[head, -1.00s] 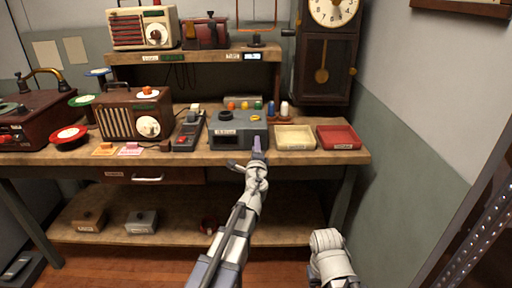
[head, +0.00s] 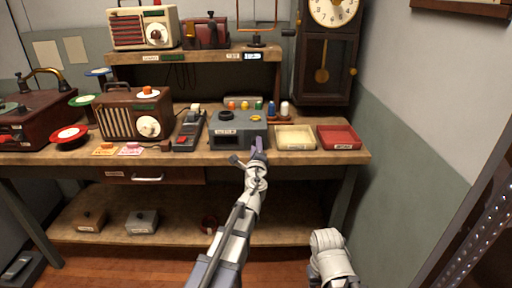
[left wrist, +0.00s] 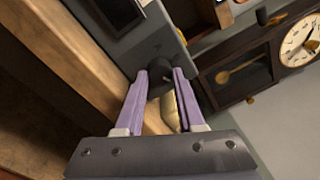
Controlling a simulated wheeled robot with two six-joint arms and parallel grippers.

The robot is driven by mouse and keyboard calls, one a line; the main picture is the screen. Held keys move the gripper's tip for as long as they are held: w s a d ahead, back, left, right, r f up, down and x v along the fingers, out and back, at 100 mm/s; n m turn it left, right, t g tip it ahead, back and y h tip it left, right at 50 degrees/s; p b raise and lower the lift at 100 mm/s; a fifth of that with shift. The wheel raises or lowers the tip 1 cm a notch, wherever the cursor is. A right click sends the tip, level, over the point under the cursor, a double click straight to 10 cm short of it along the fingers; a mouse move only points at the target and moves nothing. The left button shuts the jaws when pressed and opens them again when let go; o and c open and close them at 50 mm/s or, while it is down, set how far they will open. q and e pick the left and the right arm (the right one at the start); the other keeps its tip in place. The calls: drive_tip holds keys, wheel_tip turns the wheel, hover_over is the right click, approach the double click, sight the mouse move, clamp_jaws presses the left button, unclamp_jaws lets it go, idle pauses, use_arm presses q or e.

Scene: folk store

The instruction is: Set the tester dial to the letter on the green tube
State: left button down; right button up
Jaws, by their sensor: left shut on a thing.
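The tester is a grey-blue box (head: 238,133) at the front of the bench, with a dark round part and a yellow ring on top. My left gripper (head: 257,144), with purple fingers, is at its front right corner. In the left wrist view, the fingers (left wrist: 161,78) are shut on a dark knob (left wrist: 159,82) on the tester's face, which I take to be the dial. Its letter marks are not readable. A small green tube (head: 258,104) stands in a row behind the tester; its letter is too small to read.
A cream tray (head: 295,147) and a red tray (head: 339,147) sit right of the tester. A dark handheld meter (head: 187,133) and a brown radio (head: 118,120) stand left. Blue and white spool-like items (head: 284,109) stand behind. A clock (head: 325,60) stands at back right.

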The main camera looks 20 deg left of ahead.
use_arm(q)
drive_tip(key=c, duration=0.5)
unclamp_jaws()
drive_tip(key=shift+s, duration=0.1)
drive_tip(key=v, duration=0.7)
drive_tip(key=shift+s+d, duration=0.1)
drive_tip(key=shift+s, duration=0.2)
